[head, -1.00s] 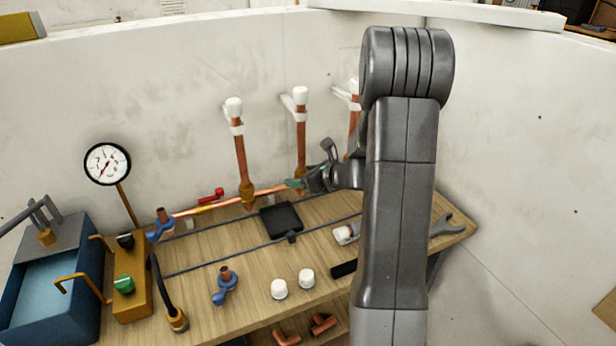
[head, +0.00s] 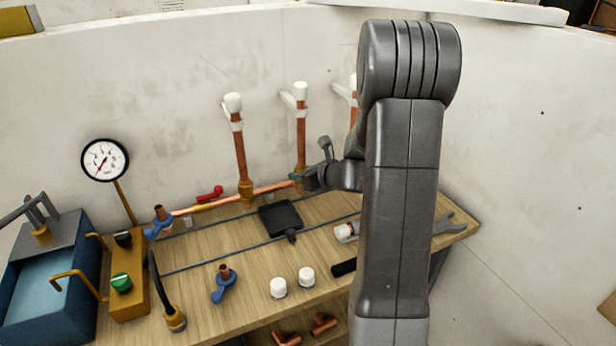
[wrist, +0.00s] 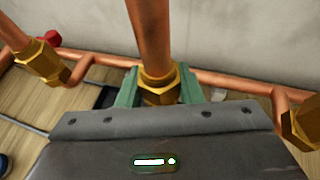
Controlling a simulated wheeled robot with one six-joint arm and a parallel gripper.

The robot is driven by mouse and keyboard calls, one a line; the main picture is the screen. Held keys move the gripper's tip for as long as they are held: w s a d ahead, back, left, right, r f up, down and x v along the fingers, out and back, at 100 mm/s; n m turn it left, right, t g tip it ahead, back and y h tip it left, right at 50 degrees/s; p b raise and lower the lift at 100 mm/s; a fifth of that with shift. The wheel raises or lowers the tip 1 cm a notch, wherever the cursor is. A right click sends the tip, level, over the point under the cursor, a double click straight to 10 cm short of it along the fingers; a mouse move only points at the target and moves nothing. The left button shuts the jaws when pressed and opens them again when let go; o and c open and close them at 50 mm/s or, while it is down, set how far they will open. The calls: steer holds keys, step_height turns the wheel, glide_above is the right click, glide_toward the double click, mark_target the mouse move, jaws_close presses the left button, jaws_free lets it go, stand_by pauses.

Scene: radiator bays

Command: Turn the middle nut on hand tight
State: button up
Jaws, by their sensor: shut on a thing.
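The middle nut (wrist: 160,88) is a brass hex nut at the foot of the middle upright copper pipe. In the wrist view my gripper (wrist: 160,92) has a green finger on each side of it and is shut on it. The middle pipe (head: 301,130) rises from there to a white cap in the head view. My gripper (head: 303,180) is at the foot of this pipe in the head view, where it hides the nut. How far the nut sits on its thread cannot be seen.
Brass nuts flank my gripper on the left (wrist: 38,62) and right (wrist: 302,122) pipes. A horizontal copper pipe (wrist: 215,82) runs behind. The bench holds a black pad (head: 281,218), white caps (head: 292,282), a blue valve (head: 223,285) and a wrench (head: 447,225).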

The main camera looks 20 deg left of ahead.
steer(key=shift+m+t+h+b, duration=1.2)
steer(key=shift+m+t+b, duration=0.75)
steer(key=shift+b, duration=0.7)
steer(key=shift+m+t+h+b, duration=0.55)
steer(key=shift+m+h+b, duration=0.25)
steer(key=shift+b, duration=0.6)
steer(key=shift+m+t+h+b, duration=0.45)
steer(key=shift+m+b, duration=0.3)
steer(key=shift+b, duration=0.3)
steer(key=o, duration=1)
steer(key=p+v, duration=0.3)
steer(key=v, duration=0.7)
